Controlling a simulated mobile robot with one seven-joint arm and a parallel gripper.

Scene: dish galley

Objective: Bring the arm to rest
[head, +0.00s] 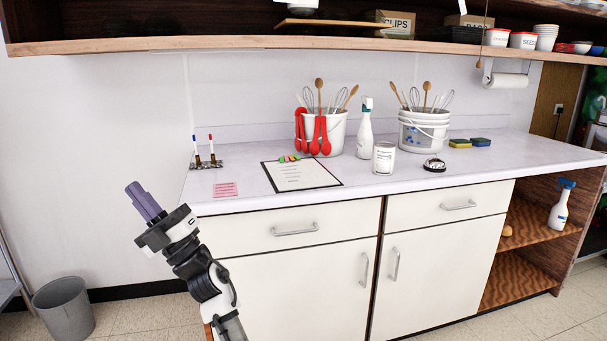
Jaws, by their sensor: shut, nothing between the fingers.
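My gripper (137,190) is raised at the lower left of the head view, in front of the counter's left end. Its fingers are shut with nothing between them, and they point up and to the left. My arm comes up from the bottom edge. The gripper appears apart from the counter (380,192) and everything on it.
A shelf (250,43) hangs above. A grey bin (64,310) stands lower left. The wall area left of my gripper is clear.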

